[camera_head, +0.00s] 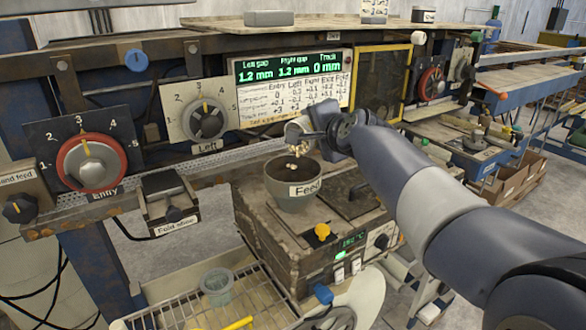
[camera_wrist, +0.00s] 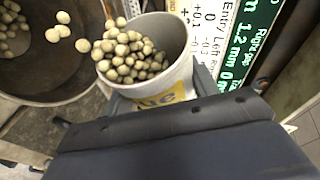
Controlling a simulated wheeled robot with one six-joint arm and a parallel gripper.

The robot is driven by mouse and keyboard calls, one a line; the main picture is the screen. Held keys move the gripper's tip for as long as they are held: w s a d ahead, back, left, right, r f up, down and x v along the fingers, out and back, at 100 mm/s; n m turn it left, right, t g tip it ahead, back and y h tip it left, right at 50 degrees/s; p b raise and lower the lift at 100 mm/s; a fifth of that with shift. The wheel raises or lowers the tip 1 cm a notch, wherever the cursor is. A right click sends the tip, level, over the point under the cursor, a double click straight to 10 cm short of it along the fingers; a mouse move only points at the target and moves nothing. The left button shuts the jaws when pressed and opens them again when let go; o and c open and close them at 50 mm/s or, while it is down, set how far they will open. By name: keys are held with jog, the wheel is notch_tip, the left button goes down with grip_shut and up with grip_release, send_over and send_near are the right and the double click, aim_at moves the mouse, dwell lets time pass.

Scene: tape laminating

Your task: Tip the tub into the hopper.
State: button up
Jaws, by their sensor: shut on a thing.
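The tub (camera_head: 294,129) is a small pale container tilted over the hopper (camera_head: 297,203), a grey round bowl marked "Feed". My gripper (camera_head: 318,122) is shut on the tub and holds it above the hopper's rim. Pale round pellets (camera_head: 298,150) are falling from the tub's mouth. In the wrist view the tub (camera_wrist: 173,38) lies tipped towards the left, with many pellets (camera_wrist: 130,55) still inside. Part of a yellow label shows on its side. The hopper (camera_wrist: 45,85) is at the left there, with pellets in it. My gripper's fingertips are mostly hidden in both views.
A display panel (camera_head: 290,85) and dials (camera_head: 205,119) stand behind. A wire rack (camera_head: 190,311) below holds an empty-looking clear cup (camera_head: 216,286).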

jog(key=shift+s+a+r+n+t+b, duration=0.25)
jog(key=shift+n+t+b, duration=0.15)
jog(key=shift+n+b, duration=0.1)
jog(key=shift+s+a+r+n+t+b, duration=0.25)
jog(key=shift+n+t+b, duration=0.15)
jog(key=shift+n, duration=0.1)
dwell(2.0)
